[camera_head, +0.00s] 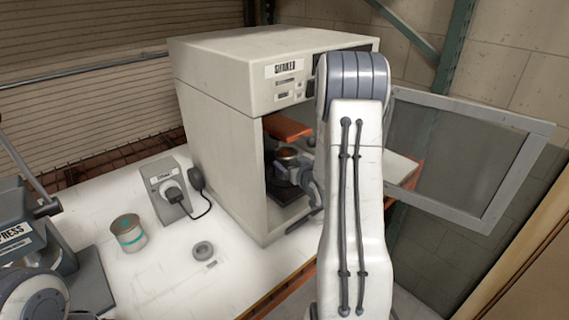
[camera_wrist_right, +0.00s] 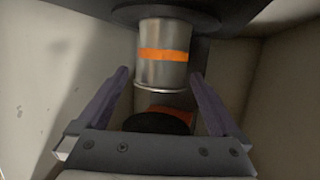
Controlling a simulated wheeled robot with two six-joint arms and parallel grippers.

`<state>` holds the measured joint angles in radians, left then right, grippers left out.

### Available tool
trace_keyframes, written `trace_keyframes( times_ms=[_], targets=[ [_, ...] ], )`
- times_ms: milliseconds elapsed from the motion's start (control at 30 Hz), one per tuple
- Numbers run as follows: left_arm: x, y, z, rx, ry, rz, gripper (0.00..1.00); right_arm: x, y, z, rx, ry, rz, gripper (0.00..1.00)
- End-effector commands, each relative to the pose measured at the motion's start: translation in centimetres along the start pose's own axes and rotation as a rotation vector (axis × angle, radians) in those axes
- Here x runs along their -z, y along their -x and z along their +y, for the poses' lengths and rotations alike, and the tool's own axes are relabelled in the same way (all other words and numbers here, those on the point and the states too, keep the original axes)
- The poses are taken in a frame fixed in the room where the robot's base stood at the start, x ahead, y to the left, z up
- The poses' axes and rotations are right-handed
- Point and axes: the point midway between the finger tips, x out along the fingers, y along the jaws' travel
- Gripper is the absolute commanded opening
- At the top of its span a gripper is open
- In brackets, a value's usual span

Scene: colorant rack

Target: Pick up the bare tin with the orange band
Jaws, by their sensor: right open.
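The bare tin with the orange band (camera_wrist_right: 163,55) stands inside the shaker in the right wrist view, between a dark round plate at the picture's top and the gripper. It also shows in the head view (camera_head: 288,157), partly hidden by my right arm. My right gripper (camera_wrist_right: 160,85) is open, with one finger on each side of the tin's end; I cannot tell if they touch it. In the head view the right gripper (camera_head: 308,172) reaches into the shaker's opening. My left gripper cannot be made out.
The shaker (camera_head: 215,130) is a pale box with its framed door (camera_head: 545,150) swung open to the right. A tin with a teal band (camera_head: 128,233), a small grey device (camera_head: 168,190) and a grey disc (camera_head: 203,250) are on the white table (camera_head: 165,285). A press (camera_head: 20,245) stands at left.

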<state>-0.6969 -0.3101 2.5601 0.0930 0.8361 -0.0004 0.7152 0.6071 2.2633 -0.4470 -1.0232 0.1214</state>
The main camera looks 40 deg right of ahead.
Motion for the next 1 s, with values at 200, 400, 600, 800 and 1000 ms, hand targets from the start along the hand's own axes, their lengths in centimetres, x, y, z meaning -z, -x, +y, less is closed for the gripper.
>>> trace_keyframes(
  times_ms=[200,400,600,800,1000],
  targets=[
    [0.1,2.0,0.1,0.0,0.0,0.0,0.5,0.5,-2.8,-0.4,0.004,0.001,-0.002,1.0],
    [0.1,2.5,0.2,0.0,0.001,0.0,0.5,0.3,-4.9,-0.4,0.003,0.001,0.0,1.0],
    [0.1,2.4,0.2,0.0,0.001,0.0,0.5,0.2,-5.2,-0.6,0.004,0.001,-0.001,1.0],
    [0.1,2.4,0.2,0.0,0.001,0.0,0.5,0.2,-5.1,-0.5,0.004,0.001,0.0,0.39],
    [0.1,2.4,0.2,0.0,0.001,0.0,0.5,0.3,-5.1,-0.5,0.004,0.002,0.002,0.18]
  ],
)
